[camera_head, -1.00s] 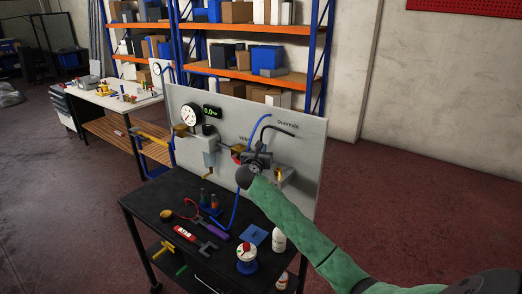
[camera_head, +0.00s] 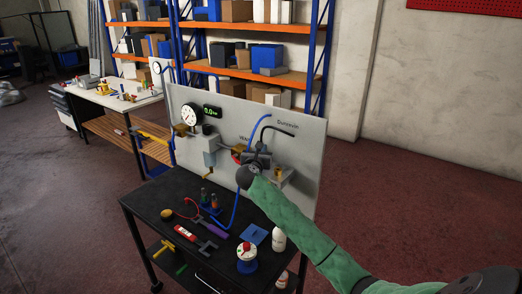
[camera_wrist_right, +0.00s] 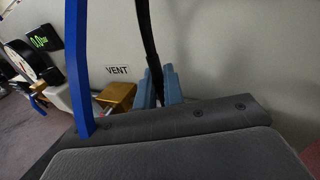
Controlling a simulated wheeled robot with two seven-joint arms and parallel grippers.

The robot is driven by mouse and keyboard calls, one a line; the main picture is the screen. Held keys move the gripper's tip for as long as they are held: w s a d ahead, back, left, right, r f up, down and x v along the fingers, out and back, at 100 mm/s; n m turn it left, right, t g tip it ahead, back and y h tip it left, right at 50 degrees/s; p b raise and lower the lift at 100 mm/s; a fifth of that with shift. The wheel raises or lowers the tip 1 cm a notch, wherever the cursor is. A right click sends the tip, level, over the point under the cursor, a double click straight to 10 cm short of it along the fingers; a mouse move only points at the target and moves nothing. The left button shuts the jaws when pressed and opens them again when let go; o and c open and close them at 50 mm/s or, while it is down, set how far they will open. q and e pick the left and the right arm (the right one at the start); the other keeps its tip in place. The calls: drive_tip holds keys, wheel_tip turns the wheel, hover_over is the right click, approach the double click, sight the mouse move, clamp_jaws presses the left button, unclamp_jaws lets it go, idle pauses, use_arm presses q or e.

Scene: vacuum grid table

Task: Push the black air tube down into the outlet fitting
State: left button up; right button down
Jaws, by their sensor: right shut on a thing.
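The black air tube (camera_head: 278,129) arches up in front of the grey upright panel (camera_head: 305,150), with its free end pointing right. In the right wrist view the tube (camera_wrist_right: 147,35) runs down between the two blue-grey fingers of my right gripper (camera_wrist_right: 160,88), which is shut on it. In the head view my right gripper (camera_head: 258,159) is at the panel, at the tube's lower part. The tube's lower end and the outlet fitting are hidden behind the gripper and its body, so I cannot tell how they meet. My left gripper is not in view.
A blue tube (camera_wrist_right: 77,60) passes close to my right gripper. A brass block (camera_wrist_right: 117,96) sits left of the fingers, under a VENT label. A gauge (camera_head: 191,115) is on the panel's left. The black cart top (camera_head: 160,195) holds tools, a spool (camera_head: 247,252) and a white bottle (camera_head: 279,240).

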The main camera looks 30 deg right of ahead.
drive_tip(key=shift+f, duration=0.5)
idle(0.3)
drive_tip(key=c, duration=1.4)
unclamp_jaws()
drive_tip(key=shift+c, duration=0.2)
